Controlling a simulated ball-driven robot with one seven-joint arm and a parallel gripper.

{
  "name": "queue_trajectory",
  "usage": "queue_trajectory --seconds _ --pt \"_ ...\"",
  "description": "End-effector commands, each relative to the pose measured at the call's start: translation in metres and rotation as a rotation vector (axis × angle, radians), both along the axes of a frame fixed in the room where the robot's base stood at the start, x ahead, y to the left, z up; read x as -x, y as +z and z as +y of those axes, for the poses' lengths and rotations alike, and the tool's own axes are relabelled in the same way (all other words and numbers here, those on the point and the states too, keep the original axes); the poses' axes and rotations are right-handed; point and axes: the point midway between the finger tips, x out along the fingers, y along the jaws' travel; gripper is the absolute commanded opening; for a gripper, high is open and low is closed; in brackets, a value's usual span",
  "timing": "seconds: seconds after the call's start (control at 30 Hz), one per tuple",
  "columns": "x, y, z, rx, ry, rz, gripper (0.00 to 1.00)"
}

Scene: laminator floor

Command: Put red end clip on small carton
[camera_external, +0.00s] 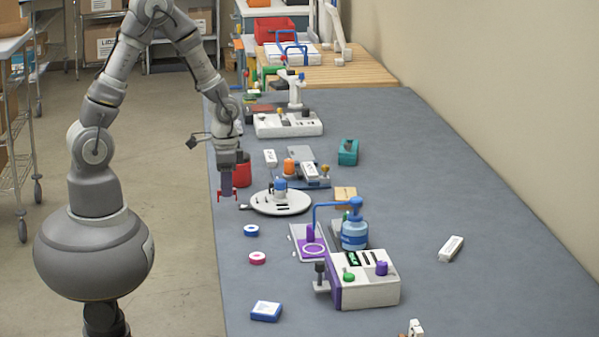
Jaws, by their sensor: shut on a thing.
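My gripper (228,193) points down above the left edge of the grey table. It is shut on a small red piece, which looks like the red end clip (221,197); the fingers hide much of it. A small tan box, likely the small carton (345,195), lies on the table to the right of the gripper, beyond the round white plate. It is apart from the gripper, and its far side shows little detail.
A red cup (242,172) stands just behind my gripper. The round white plate (297,206) with a blue-topped part lies between gripper and carton. A blue bottle (354,236) and a white-and-purple machine (370,291) stand nearer. The table's right side is mostly clear.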

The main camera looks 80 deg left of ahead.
Motion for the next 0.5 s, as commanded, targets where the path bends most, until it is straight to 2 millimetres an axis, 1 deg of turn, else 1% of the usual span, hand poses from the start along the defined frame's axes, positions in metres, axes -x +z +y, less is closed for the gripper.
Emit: queue_trajectory --seconds 0.17,0.27,0.37,0.47,0.5 --pt "0.004 0.0 -0.001 0.0 0.0 0.0 0.0" --pt "-0.003 0.001 0.0 0.0 -0.001 -0.001 0.0" --pt "-0.028 0.006 0.004 0.0 -0.003 -0.001 0.0" --pt "-0.069 0.011 0.01 0.0 -0.005 -0.001 0.0" --pt "-0.086 0.013 0.012 0.0 -0.005 -0.002 0.0"
